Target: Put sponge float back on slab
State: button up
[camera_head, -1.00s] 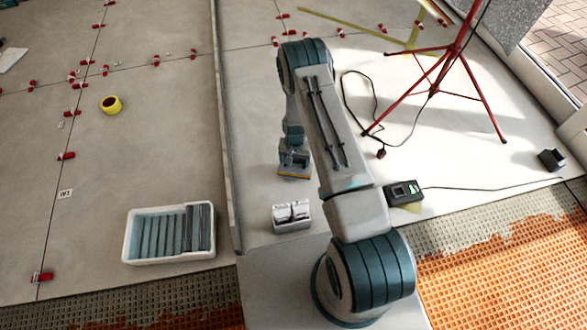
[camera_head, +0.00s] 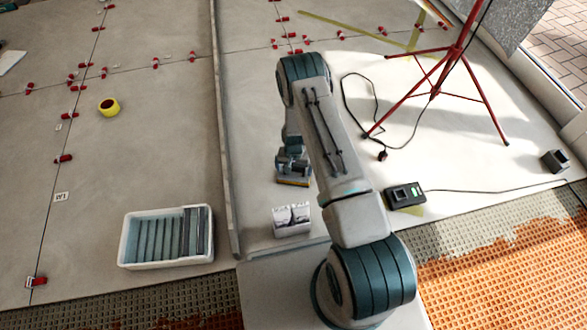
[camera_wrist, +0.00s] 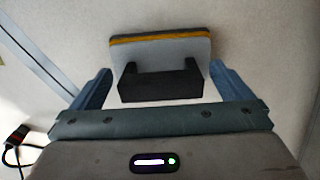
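The sponge float shows in the wrist view as a light grey plate (camera_wrist: 160,50) with a yellow-orange layer along its far edge and a black handle (camera_wrist: 160,86) facing me. In the head view the float (camera_head: 293,182) appears flat on the pale slab (camera_head: 258,200), partly hidden by my wrist. My gripper (camera_wrist: 160,70) is open, with one blue finger on each side of the handle and a visible gap at both sides. In the head view my gripper (camera_head: 292,168) is just over the float, pointing down.
A white box (camera_head: 291,221) stands close in front of the float. A raised strip (camera_head: 228,170) runs along the left.

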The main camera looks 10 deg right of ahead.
jog(key=shift+r, duration=0.1)
jog(key=s+r+n+p, duration=0.1)
jog(key=s+r+p, duration=0.2)
jog(key=r, duration=1.7)
jog(key=s+r+n+p, duration=0.1)
jog(key=s+r+p, duration=0.2)
jog(key=r, duration=1.7)
jog(key=s+r+n, duration=0.1)
jog(key=s+r, duration=0.6)
jog(key=s, duration=0.3)
jog(key=s+r+n+t, duration=0.1)
jog(key=s+r, duration=0.6)
jog(key=s, duration=0.3)
jog(key=shift+s+a+n, duration=0.15)
jog(key=shift+s+n, duration=0.25)
